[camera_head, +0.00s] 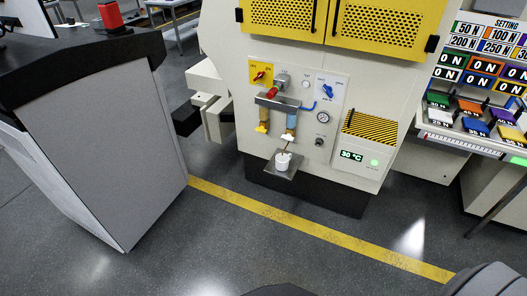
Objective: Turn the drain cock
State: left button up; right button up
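A cream machine panel (338,84) stands in the middle of the view. Two small bowls hang under a grey bracket (282,104) on it; one ends in a yellow fitting (262,128), the other, bluish bowl (291,122) ends in a white fitting (288,136). I cannot tell which part is the drain cock. A white cup (283,161) stands below on a small grey shelf (284,175). A red handle (260,75) sits on a yellow plate, a red knob (272,92) beside the bracket, and a blue handle (327,91) on a white plate. Neither gripper shows.
A grey counter (105,130) with a black top stands at left. A yellow floor line (310,227) crosses open grey floor (240,245) before the machine. A striped box with a green display (352,155) juts out at right. A rack of coloured blocks (475,125) stands far right.

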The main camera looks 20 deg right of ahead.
aim_at(288, 137)
jog(key=u, duration=0.65)
jog(key=i, duration=1.7)
jog(key=z, duration=1.1)
jog(key=i, duration=0.55)
jog(key=z, duration=0.5)
